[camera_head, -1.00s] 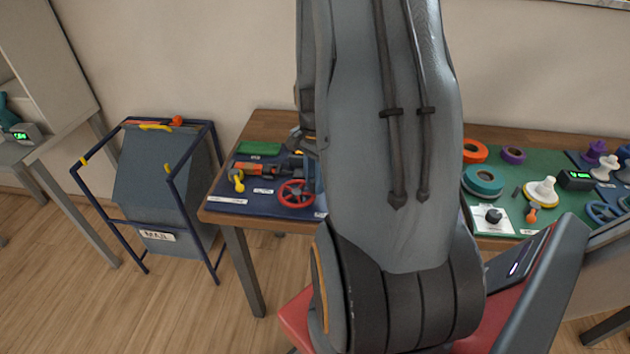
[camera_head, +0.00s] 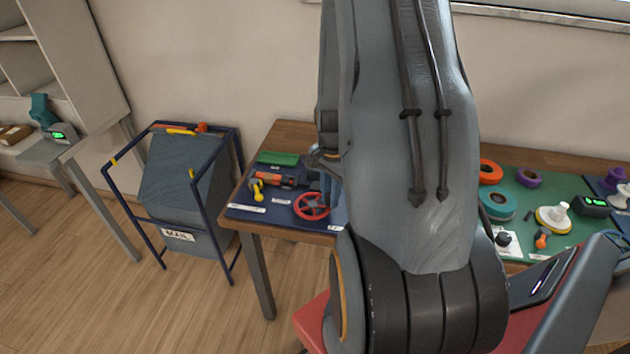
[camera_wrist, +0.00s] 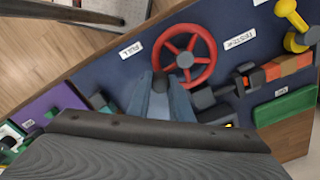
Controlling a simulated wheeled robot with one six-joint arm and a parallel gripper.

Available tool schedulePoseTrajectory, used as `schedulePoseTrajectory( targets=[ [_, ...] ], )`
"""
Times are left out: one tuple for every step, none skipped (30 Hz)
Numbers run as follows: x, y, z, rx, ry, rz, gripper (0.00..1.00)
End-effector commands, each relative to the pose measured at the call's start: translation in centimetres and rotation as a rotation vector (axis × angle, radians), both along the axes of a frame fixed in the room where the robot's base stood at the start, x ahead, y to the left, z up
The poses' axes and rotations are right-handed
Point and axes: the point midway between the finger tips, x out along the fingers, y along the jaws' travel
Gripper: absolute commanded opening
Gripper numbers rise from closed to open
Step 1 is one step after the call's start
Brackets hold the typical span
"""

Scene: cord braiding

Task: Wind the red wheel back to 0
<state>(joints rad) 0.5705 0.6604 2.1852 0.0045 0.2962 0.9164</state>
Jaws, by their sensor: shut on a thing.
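The red wheel (camera_wrist: 185,55), with spokes and a grey hub, is mounted on the dark blue board (camera_wrist: 108,75) in the wrist view. In the head view the red wheel (camera_head: 311,207) is near the front edge of the left table, beside my arm. My gripper (camera_wrist: 163,88) has its blue-grey fingers at the wheel's near rim, shut on what looks like the wheel's small dark handle (camera_wrist: 158,78). The fingertips partly hide the handle. No scale or number can be read on the wheel.
An orange-and-black tool (camera_wrist: 270,72), a yellow handle (camera_wrist: 292,18) and a green block (camera_wrist: 287,106) are close by the wheel. The mail bin (camera_head: 178,240) stands left of the table. Tape rolls and knobs lie on the green mat (camera_head: 520,215) at right.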

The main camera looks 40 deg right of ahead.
Motion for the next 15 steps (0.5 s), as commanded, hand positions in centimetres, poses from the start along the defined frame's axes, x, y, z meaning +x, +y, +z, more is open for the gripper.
schedulePoseTrajectory(
  targets=[
    [0.1, -0.1, 0.1, -0.001, -0.001, 0.000, 0.00],
    [0.1, -0.1, 0.1, -0.001, -0.001, 0.000, 0.00],
    [0.3, -0.2, 0.0, -0.001, -0.002, 0.000, 0.00],
    [0.4, -0.3, 0.0, -0.002, -0.002, 0.000, 0.00],
    [0.6, -0.4, 0.0, -0.002, -0.003, 0.000, 0.00],
    [0.8, -0.5, -0.1, -0.003, -0.003, 0.000, 0.00],
    [0.9, -0.6, -0.1, -0.003, -0.003, 0.000, 0.00],
    [1.1, -0.7, -0.1, -0.002, -0.003, 0.000, 0.00],
    [1.3, -0.9, -0.1, -0.002, -0.003, 0.001, 0.00],
    [1.6, -1.0, -0.1, -0.003, -0.003, 0.001, 0.00],
    [1.9, -1.1, -0.1, -0.003, -0.004, 0.001, 0.00],
    [2.3, -1.2, -0.1, -0.003, -0.004, 0.001, 0.00],
    [2.6, -1.3, -0.2, -0.003, -0.003, 0.002, 0.00],
    [3.0, -1.4, -0.2, -0.003, -0.003, 0.002, 0.00],
    [3.5, -1.4, -0.2, -0.003, -0.004, 0.003, 0.00]
  ],
)
